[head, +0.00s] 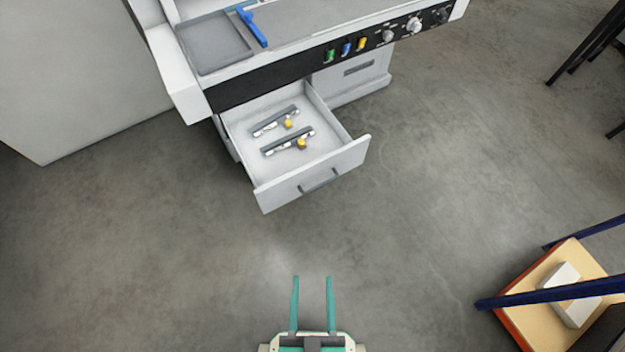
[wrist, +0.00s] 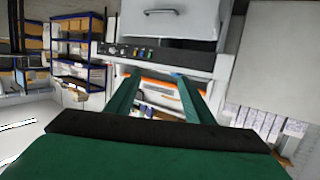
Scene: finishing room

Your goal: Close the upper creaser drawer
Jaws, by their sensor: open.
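The creaser (head: 290,75) stands at the top of the head view, with a black front strip. One drawer (head: 282,184) under it is pulled well out toward me, with a dark bar handle (head: 318,180) on its front. Two grey bars with yellow knobs lie inside it. Whether another drawer lies below is hidden. My gripper (head: 312,280) is open and empty at the bottom of the head view, its green fingers pointing at the drawer front, apart from it. In the wrist view, a pale front panel with a handle (wrist: 165,12) shows at the top, beyond the fingers (wrist: 155,75).
A blue tool (head: 252,27) lies on the creaser's top. A blue-framed rack (head: 550,291) with a tan shelf and a white box stands at the lower right. Dark legs show at the upper right. The floor between my gripper and the drawer is clear.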

